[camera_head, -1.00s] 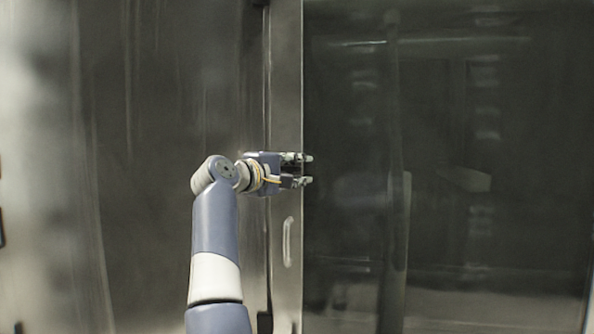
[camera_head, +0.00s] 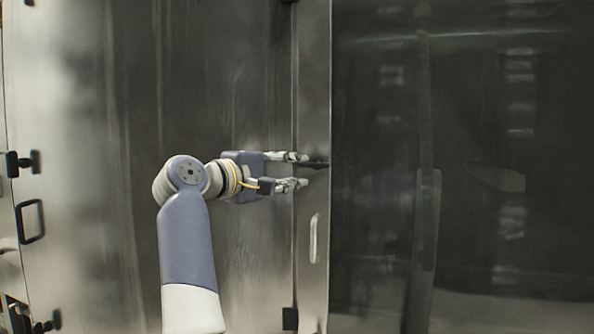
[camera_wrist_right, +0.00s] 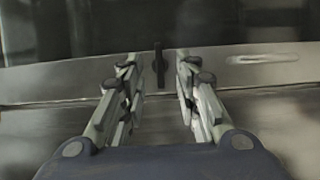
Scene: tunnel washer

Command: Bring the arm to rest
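My right gripper (camera_head: 298,170) reaches in from below in the head view, its fingers pointing right at the steel door edge strip (camera_head: 313,110). Its fingers are apart, with nothing held. A small dark latch (camera_head: 318,164) on the strip lies just beyond the fingertips. The right wrist view shows the open fingers (camera_wrist_right: 156,75) with the dark latch (camera_wrist_right: 158,65) between their tips, in line with the gap; I cannot tell whether they touch it. My left gripper is not in view.
A pale slot-shaped recessed handle (camera_head: 314,238) is below the latch. A dark glossy panel (camera_head: 480,150) fills the right side. A black handle (camera_head: 30,222) and black latch (camera_head: 22,163) are on the steel wall at far left. Free room lies left of my arm.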

